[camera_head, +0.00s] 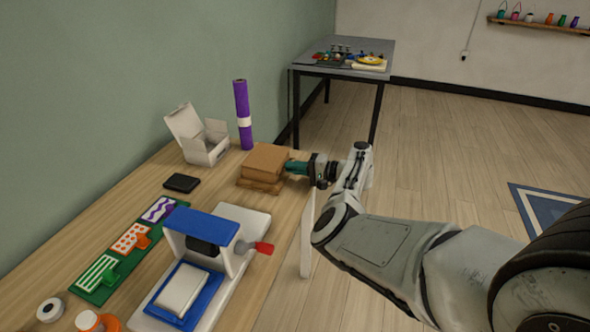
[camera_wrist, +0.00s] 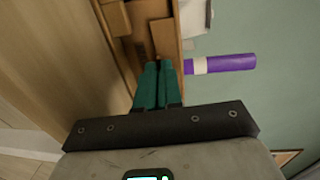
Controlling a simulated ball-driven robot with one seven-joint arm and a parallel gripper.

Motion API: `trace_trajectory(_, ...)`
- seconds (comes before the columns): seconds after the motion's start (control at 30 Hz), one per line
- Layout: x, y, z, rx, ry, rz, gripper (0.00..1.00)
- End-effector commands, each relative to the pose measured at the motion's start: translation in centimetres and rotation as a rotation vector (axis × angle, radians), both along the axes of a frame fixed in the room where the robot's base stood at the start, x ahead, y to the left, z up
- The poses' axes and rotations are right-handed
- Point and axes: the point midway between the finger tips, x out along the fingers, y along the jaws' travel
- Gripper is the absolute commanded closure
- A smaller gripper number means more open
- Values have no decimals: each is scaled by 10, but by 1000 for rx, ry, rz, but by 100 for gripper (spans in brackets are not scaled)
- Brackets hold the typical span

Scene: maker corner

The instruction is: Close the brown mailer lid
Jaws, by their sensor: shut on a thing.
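The brown mailer (camera_head: 266,161) sits near the table's right edge, with its upper brown panel above a lower brown part. In the wrist view, brown cardboard (camera_wrist: 164,38) shows just beyond my fingertips. My gripper (camera_head: 290,167) comes in from the right with its teal fingers at the mailer's right side. In the wrist view my gripper's fingers (camera_wrist: 160,66) are close together against the brown cardboard, shut on the lid. The exact contact is partly hidden by the fingers, and I cannot tell how far the lid is down.
An open white box (camera_head: 206,150) and a purple roll (camera_head: 242,112) stand behind the mailer. A black flat case (camera_head: 181,183) lies to the left. A blue and white press (camera_head: 205,226) with a red-tipped handle stands in front. Open floor lies to the right.

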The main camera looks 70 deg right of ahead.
Motion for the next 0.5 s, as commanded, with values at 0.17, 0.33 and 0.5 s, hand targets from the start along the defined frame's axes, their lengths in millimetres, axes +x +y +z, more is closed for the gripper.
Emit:
trace_trajectory(0.17, -1, 2, -6, 4, 10, -1, 100)
trace_trajectory(0.33, -1, 2, -7, 6, 14, -1, 100)
trace_trajectory(0.5, -1, 2, -7, 6, 13, 1, 79)
